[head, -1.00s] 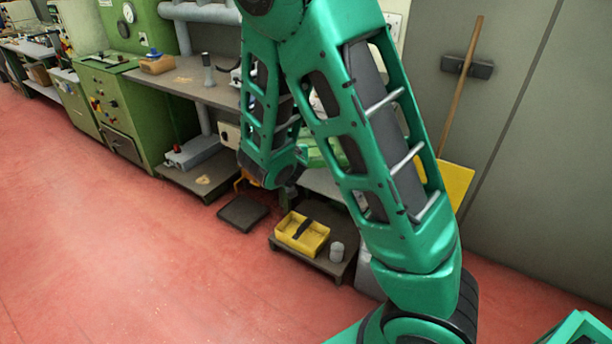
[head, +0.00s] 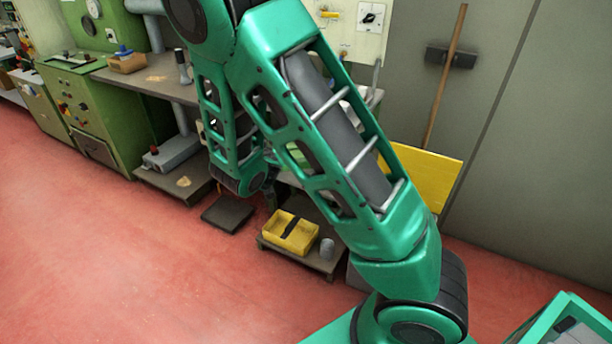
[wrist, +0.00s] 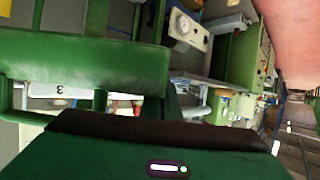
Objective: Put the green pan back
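I cannot clearly pick out the green pan. In the head view a pale green surface (head: 299,152) shows only in part behind my arm. In the wrist view large green bars (wrist: 80,62) fill the upper left, close to the camera; I cannot tell whether they belong to the pan or to a machine. My gripper (head: 270,197) is small and mostly hidden below the end of my arm, above and behind the yellow tray. The wrist view shows a dark green housing with a small light along the bottom, and no clear fingertips, so its opening is unclear.
A yellow tray (head: 289,234) and a grey cup (head: 327,247) stand on a low platform (head: 318,262). A dark flat plate (head: 228,213) lies left of it. A workbench (head: 150,75) and green cabinet (head: 98,125) stand at left. The red floor (head: 110,260) is clear in front.

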